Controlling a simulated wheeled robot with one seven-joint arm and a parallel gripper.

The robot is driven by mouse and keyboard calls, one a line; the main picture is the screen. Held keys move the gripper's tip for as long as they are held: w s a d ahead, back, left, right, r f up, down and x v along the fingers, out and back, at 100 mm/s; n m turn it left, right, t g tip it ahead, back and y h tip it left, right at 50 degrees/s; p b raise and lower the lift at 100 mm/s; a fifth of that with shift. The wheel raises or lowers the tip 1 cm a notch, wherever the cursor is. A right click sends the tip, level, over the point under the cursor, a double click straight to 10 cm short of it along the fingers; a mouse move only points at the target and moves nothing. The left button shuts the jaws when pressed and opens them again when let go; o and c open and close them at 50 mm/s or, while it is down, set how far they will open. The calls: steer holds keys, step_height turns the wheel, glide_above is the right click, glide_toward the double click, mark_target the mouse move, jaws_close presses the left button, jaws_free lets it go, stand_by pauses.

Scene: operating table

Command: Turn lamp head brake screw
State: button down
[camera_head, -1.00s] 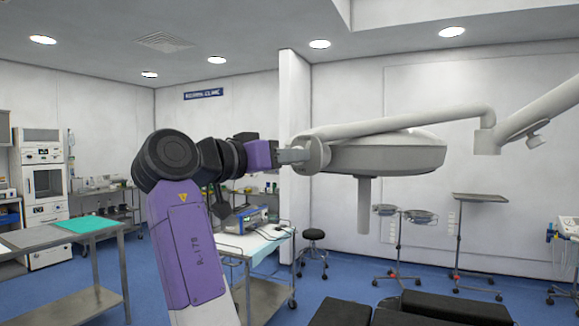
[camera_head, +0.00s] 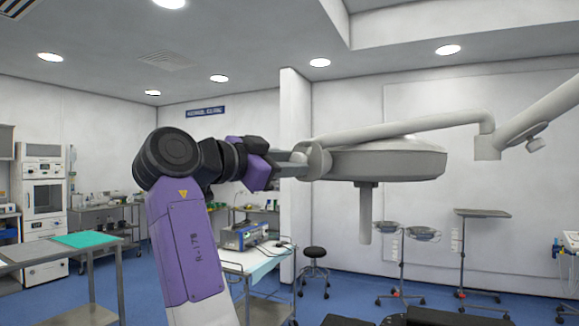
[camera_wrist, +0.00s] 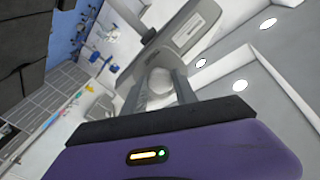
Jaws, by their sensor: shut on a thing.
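The surgical lamp head (camera_head: 385,163) is a wide, grey-white disc on a jointed arm, with a handle (camera_head: 365,205) hanging below it. At its left end is a round joint (camera_head: 319,161), where my gripper (camera_head: 300,163) meets it. In the wrist view my gripper (camera_wrist: 160,88) has its two fingers on either side of a pale rounded knob (camera_wrist: 160,82), which I take to be the brake screw; it is shut on it. The lamp (camera_wrist: 187,30) shows beyond the fingers. In the head view the screw is hidden by the fingers.
The lamp's support arm (camera_head: 410,124) runs above the head to the right. Instrument stands (camera_head: 482,213) and a stool (camera_head: 314,252) are on the floor behind. A steel table with a green cloth (camera_head: 93,240) is at left. Dark table padding (camera_head: 430,312) is at the bottom.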

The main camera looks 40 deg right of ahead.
steer(key=shift+f, duration=0.15)
stand_by(0.4)
steer(key=c, duration=1)
jaws_free()
steer(key=shift+o, duration=0.2)
steer(key=a+b, duration=0.1)
steer(key=a, duration=0.6)
steer(key=shift+a, duration=0.4)
steer(key=shift+s, duration=0.1)
